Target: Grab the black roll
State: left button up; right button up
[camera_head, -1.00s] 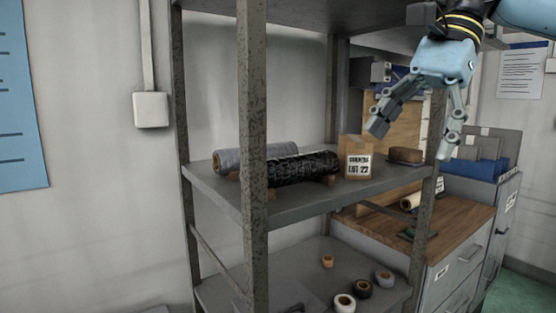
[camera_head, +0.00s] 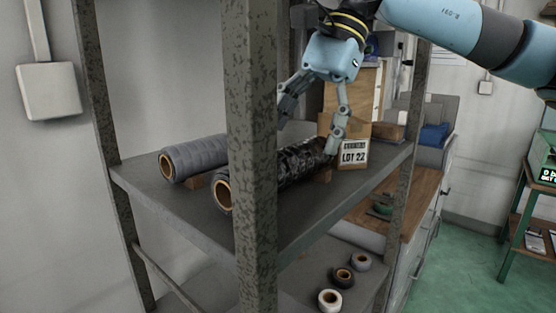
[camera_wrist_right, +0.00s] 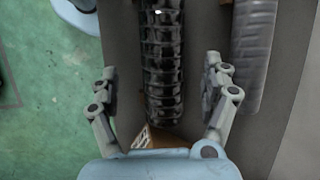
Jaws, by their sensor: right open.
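The black roll (camera_head: 297,164), wrapped in shiny black film around a tan core, lies on the upper grey shelf; the rack's front post hides part of it. My right gripper (camera_head: 307,131) is open and empty, pointing down over the far end of the black roll. In the right wrist view, the black roll (camera_wrist_right: 164,70) runs lengthwise between the two spread fingers of the right gripper (camera_wrist_right: 160,76), with a gap on each side. I cannot tell whether the fingertips reach below its top. My left gripper is not in view.
A grey roll (camera_head: 195,158) lies beside the black one; it also shows in the right wrist view (camera_wrist_right: 254,50). A brown box with a LOT 22 label (camera_head: 354,153) stands close to the roll's far end. The front post (camera_head: 252,150) is an obstacle. Small tape rolls (camera_head: 343,277) sit below.

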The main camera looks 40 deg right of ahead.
aim_at(293, 148)
jog(key=shift+w+a+f, duration=0.1)
jog(key=shift+a+f, duration=0.1)
jog(key=shift+f, duration=0.15)
jog(key=shift+w+f, duration=0.1)
jog(key=shift+f, duration=0.1)
jog(key=p+x, duration=0.2)
jog(key=x, duration=0.1)
jog(key=shift+w+a+f+p, duration=0.1)
jog(key=shift+a+f+p, duration=0.1)
jog(key=shift+f+p, duration=0.2)
jog(key=shift+w+a+f, duration=0.1)
jog(key=shift+a+f, duration=0.05)
jog(key=shift+f, duration=0.35)
jog(key=shift+c, duration=0.3)
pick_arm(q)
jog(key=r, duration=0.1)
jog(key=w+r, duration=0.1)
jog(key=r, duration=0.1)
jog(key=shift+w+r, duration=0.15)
pick_arm(e)
jog(key=c, duration=1.6)
